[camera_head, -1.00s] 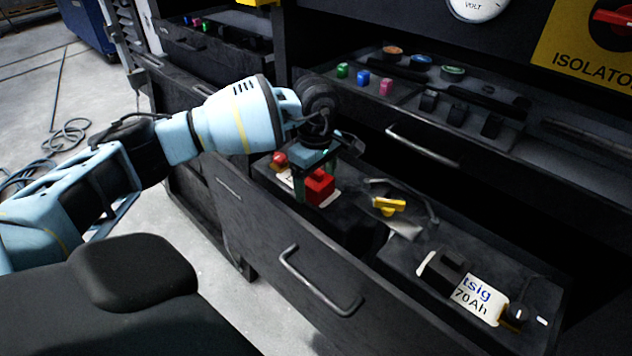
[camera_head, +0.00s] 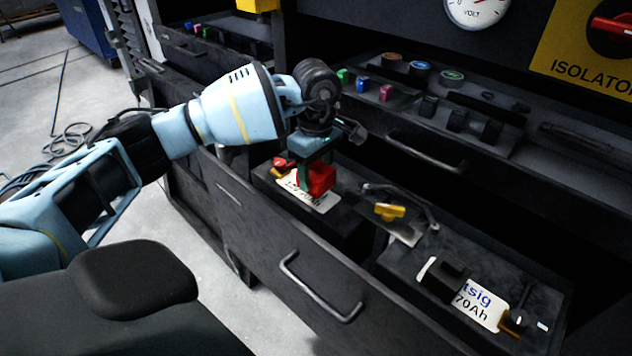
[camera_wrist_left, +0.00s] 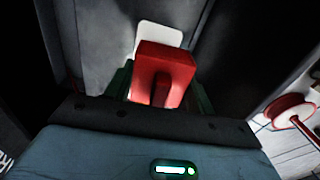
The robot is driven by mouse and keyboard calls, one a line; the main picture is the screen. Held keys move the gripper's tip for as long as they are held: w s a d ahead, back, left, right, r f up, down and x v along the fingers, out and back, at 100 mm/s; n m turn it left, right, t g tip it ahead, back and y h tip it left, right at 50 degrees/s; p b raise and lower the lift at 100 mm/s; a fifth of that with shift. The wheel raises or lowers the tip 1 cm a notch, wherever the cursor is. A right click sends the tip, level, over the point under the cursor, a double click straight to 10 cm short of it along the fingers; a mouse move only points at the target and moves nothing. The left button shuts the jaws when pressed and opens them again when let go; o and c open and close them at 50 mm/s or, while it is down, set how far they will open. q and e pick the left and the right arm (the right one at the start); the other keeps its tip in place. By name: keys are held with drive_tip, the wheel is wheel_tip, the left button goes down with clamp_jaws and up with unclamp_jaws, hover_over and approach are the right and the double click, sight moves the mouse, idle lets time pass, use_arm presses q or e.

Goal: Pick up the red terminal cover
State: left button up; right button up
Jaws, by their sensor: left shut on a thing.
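The red terminal cover (camera_head: 321,180) is a blocky red piece held just above the left battery in the open drawer. My left gripper (camera_head: 312,174) points down and is shut on it. In the left wrist view the red cover (camera_wrist_left: 166,72) sits between the dark green fingers of the gripper (camera_wrist_left: 160,90). The left battery's white label (camera_head: 310,197) shows below the cover. A smaller round red piece (camera_head: 282,163) is at the battery's left end, and it also shows in the left wrist view (camera_wrist_left: 291,108). My right gripper is not in view.
The drawer (camera_head: 275,240) also holds a second battery with a white label (camera_head: 478,300), a black cover (camera_head: 440,280) and a yellow-handled part (camera_head: 390,212). A shelf behind carries green, blue and pink blocks (camera_head: 362,86). An isolator panel (camera_head: 590,50) stands at upper right.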

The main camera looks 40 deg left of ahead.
use_arm(q)
wheel_tip(320, 180, up, 6)
drive_tip(key=shift+r, duration=0.1)
